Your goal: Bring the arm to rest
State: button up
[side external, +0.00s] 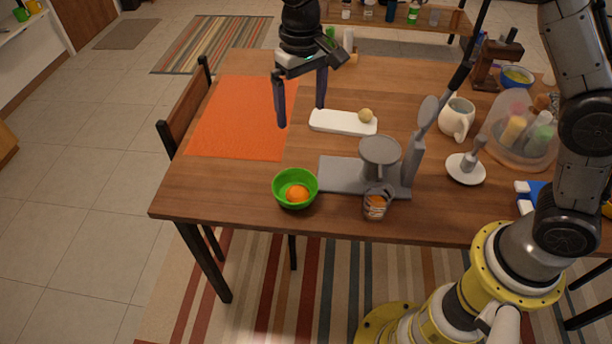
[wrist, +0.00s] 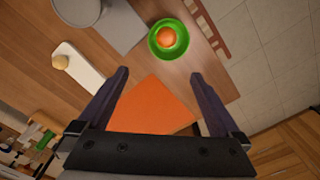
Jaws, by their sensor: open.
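My gripper (side external: 301,112) is open and empty, held above the table between the orange mat and the white tray. In the wrist view its two dark fingers (wrist: 160,88) are spread wide with nothing between them. My arm comes from the base at the lower right; part of it lies outside the side view.
A green bowl (side external: 282,201) holding an orange ball (side external: 297,193) stands near the front edge. A grey dispenser stand (side external: 340,176), a small glass (side external: 376,203), a white tray (side external: 335,123) and a clear bin (side external: 530,147) stand right. The orange mat (side external: 235,120) is bare.

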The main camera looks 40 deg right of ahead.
jog(key=s+d+r+m+t, duration=0.1)
jog(key=s+d+r+t, duration=0.1)
jog(key=s+d+r, duration=0.4)
jog(key=s+d+r+m+t, duration=0.1)
jog(key=s+d+r+t, duration=0.1)
jog(key=s+d+r, duration=0.55)
jog(key=s+d+f+n, duration=0.1)
jog(key=s+f, duration=0.2)
jog(key=s, duration=0.4)
jog(key=s+d+f+n+t, duration=0.1)
jog(key=s+f, duration=0.2)
jog(key=s, duration=0.4)
jog(key=shift+s+f+t, duration=0.3)
jog(key=shift+s, duration=0.1)
jog(key=shift+c, duration=0.2)
